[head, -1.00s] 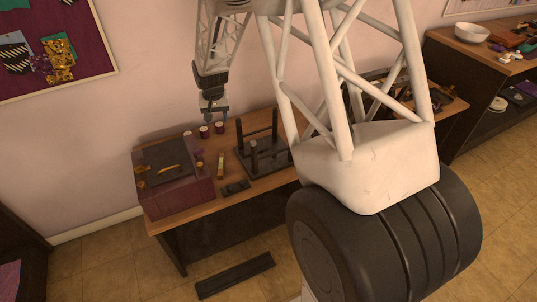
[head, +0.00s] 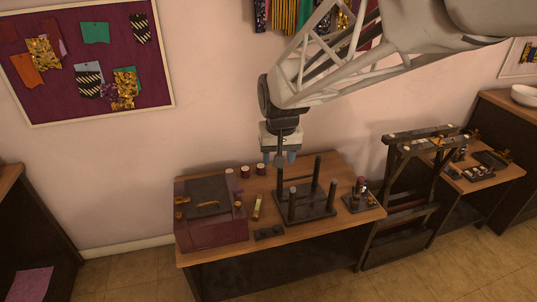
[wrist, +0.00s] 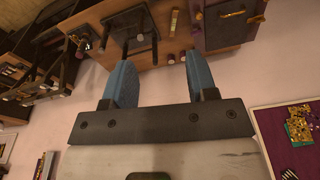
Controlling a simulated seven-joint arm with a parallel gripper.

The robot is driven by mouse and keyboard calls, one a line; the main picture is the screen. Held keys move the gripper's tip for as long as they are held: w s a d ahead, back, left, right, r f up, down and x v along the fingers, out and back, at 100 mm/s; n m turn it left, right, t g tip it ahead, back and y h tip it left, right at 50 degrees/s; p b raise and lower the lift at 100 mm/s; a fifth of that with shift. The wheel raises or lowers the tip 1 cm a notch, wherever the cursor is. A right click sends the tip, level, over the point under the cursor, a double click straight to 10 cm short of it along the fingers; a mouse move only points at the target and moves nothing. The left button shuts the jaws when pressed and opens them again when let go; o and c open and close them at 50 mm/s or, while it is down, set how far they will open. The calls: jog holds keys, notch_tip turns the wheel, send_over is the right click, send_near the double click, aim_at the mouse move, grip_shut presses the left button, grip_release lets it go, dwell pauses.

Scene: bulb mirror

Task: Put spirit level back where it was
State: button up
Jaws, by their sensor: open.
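A slim stick with a yellow-green middle (head: 257,208), which looks like the spirit level, lies on the wooden table between the purple chest and the dark stand. It also shows in the wrist view (wrist: 173,22), beyond the fingers. My gripper (head: 280,160) hangs above the back of the table, pointing down, with its blue fingers apart. In the wrist view my gripper (wrist: 160,58) is open, with nothing between the fingers. It is clear of the stick.
A purple chest (head: 210,232) stands left on the table (head: 300,232). A dark stand with upright posts (head: 305,205) is in the middle, a dark flat block (head: 269,233) in front. Several small spools (head: 245,171) stand behind. A dark tray (head: 358,204) holds small items at right.

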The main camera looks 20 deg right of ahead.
jog(key=s+r+n, duration=0.1)
jog(key=s+r, duration=0.2)
jog(key=s, duration=1.8)
jog(key=shift+s+a+t, duration=0.2)
jog(key=shift+a+t, duration=0.05)
jog(key=shift+t, duration=0.15)
